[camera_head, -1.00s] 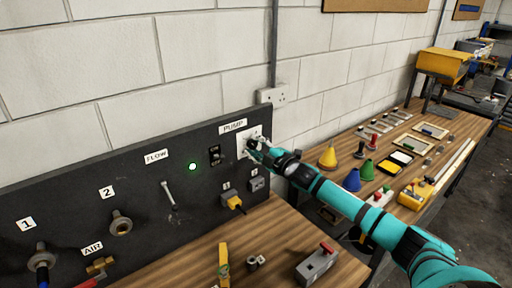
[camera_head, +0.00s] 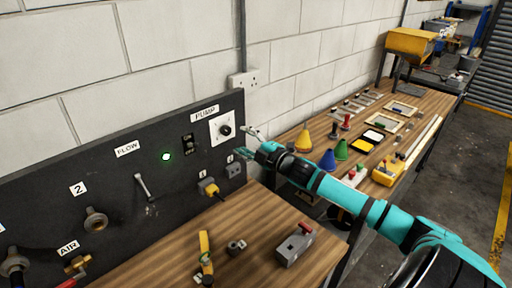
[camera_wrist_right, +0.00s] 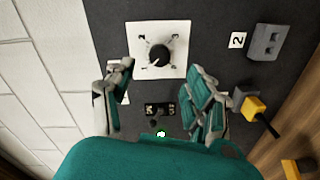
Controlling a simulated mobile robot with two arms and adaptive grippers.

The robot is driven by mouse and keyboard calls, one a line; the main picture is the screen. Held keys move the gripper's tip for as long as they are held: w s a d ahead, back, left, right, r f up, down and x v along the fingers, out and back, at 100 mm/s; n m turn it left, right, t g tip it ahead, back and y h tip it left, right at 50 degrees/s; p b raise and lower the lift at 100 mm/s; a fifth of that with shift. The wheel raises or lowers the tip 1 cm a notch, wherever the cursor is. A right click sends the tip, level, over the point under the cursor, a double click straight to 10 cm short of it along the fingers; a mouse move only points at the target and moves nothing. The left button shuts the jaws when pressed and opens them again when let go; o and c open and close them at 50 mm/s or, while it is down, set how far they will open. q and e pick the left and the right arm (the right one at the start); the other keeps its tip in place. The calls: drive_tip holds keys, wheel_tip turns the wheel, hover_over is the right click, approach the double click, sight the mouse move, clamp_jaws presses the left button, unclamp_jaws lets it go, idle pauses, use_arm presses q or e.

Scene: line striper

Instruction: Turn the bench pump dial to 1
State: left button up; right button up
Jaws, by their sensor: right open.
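The pump dial (camera_head: 225,130) is a round black knob on a white square plate, under the PUMP label (camera_head: 205,113) on the dark panel. In the right wrist view the dial (camera_wrist_right: 159,55) has a pale pointer line towards the lower left; the scale marks are too small to read surely. My right gripper (camera_head: 247,141) is open and empty, just right of the plate in the head view and apart from the knob. In the wrist view its teal fingers (camera_wrist_right: 160,78) are spread, one on each side below the dial. My left gripper is out of view.
Left of the dial are an on-off switch (camera_head: 188,143), a green light (camera_head: 166,156) and the FLOW lever (camera_head: 144,186). Sockets with a yellow plug (camera_head: 209,188) sit below. A grey box with a red switch (camera_head: 295,246) stands on the wooden bench.

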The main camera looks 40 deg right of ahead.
drive_tip(key=s, duration=0.4)
drive_tip(key=shift+s+d+r, duration=0.1)
drive_tip(key=shift+s+d, duration=0.1)
drive_tip(key=shift+s, duration=0.2)
idle(0.4)
